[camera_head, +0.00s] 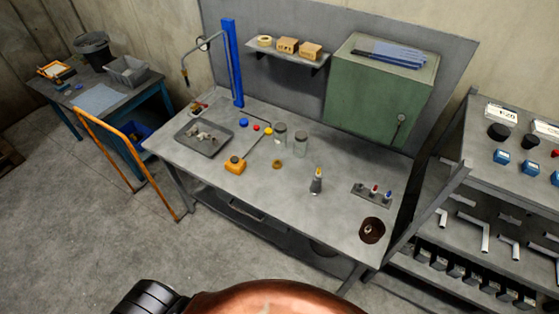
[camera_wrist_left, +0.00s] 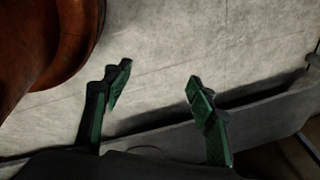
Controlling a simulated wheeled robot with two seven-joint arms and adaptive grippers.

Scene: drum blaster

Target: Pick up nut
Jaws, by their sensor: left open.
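I cannot surely make out a nut at this size. A small pale piece (camera_head: 368,229) lies in a dark brown round bowl (camera_head: 381,237) near the right front of the workbench, and it could be a nut. Small metal pieces (camera_head: 204,134) lie in a grey tray (camera_head: 209,153) at the left of the bench, too small to name. My left gripper (camera_wrist_left: 158,83) shows in the left wrist view, with its green fingers apart and nothing between them. Concrete floor and a grey edge show behind it. My right gripper is in neither view.
A green cabinet (camera_head: 375,105) stands at the back. A shelf unit (camera_head: 458,187) stands at the right. The bench's front middle is clear.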

